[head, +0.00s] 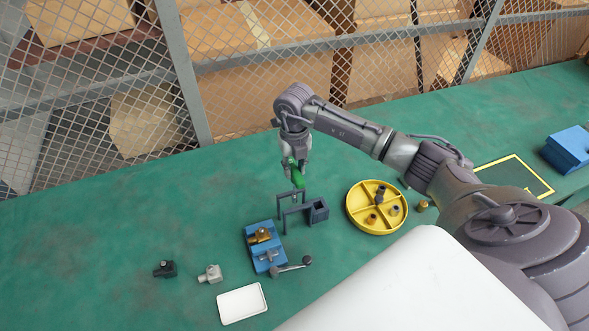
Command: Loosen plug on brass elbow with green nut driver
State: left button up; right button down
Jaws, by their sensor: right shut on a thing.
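The green nut driver (298,178) is in my right gripper (293,167), which is shut on it and points down above the back of the work area. The driver's lower end is close to a dark grey rack (318,211); I cannot tell whether it touches the rack. The brass elbow (262,233) sits in a blue vise (269,265) in front of the gripper and to its left. The plug on the elbow is too small to make out clearly. My left gripper is not in view.
A yellow divided tray (350,218) with several small fittings stands to the right, and a brass piece (422,204) lies beside it. A black fitting (165,269), a grey fitting (210,274) and a white tray (243,304) lie at the front left. The green table's left side is clear.

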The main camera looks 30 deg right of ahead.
aim_at(294, 169)
jog(key=shift+r+p, duration=1.3)
jog(key=shift+r, duration=1.05)
